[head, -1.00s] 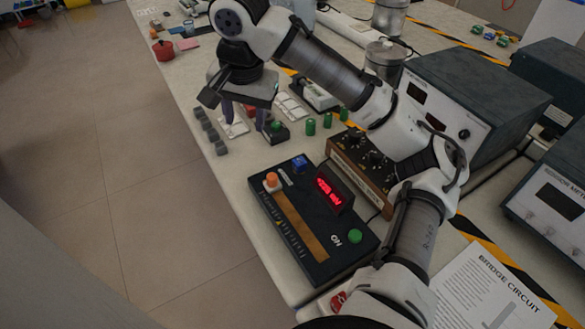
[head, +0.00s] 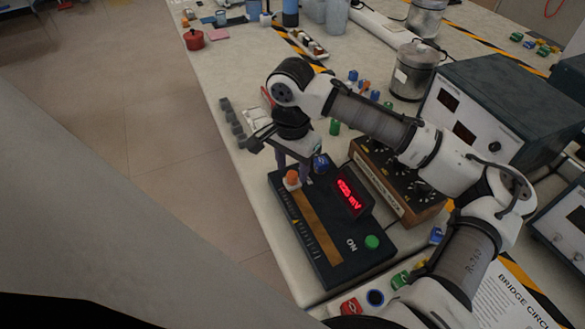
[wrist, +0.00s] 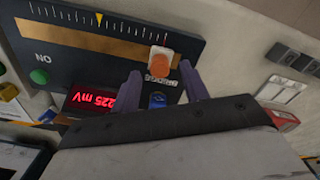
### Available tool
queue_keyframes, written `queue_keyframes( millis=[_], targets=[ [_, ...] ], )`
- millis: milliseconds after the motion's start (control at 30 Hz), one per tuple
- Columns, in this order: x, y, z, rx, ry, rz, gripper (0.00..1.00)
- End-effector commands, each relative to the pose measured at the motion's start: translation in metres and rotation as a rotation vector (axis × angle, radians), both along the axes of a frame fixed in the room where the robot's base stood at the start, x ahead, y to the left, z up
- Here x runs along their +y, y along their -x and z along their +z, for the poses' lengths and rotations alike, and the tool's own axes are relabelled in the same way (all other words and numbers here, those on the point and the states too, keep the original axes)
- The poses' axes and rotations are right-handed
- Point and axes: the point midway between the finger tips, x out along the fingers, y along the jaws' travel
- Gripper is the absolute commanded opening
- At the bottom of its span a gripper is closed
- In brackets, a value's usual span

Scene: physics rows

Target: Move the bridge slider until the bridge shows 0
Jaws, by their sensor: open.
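The bridge (head: 335,240) is a dark box with a brass strip, a scale with a yellow triangle, and a red display (head: 349,196) that seems to read 225 mV. Its slider (head: 292,178) has an orange knob and sits at the strip's far end; in the wrist view the orange knob (wrist: 160,64) is on a pale base. My gripper (head: 292,165) is open above that end. In the wrist view its fingertips (wrist: 160,80) are apart, one on each side of the knob's line. I cannot tell whether they touch it.
A blue knob (head: 321,163) is close beside the slider. A green button (head: 372,242) marked ON is at the near end. A wooden-sided knob box (head: 385,185) and a meter unit (head: 490,115) stand to the right. The table's left edge is close to the bridge.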

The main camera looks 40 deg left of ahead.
Motion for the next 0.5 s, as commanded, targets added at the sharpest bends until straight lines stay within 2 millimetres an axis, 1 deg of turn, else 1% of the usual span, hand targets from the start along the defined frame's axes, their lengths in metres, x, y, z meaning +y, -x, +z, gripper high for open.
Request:
queue_keyframes(
  millis=[100,200,500],
  targets=[
    [0.0,0.0,-0.012,0.001,0.0,0.0,0.45],
    [-0.001,0.0,-0.018,-0.001,0.0,0.0,0.45],
    [0.0,0.0,-0.02,0.0,0.0,0.001,0.45]
  ],
)
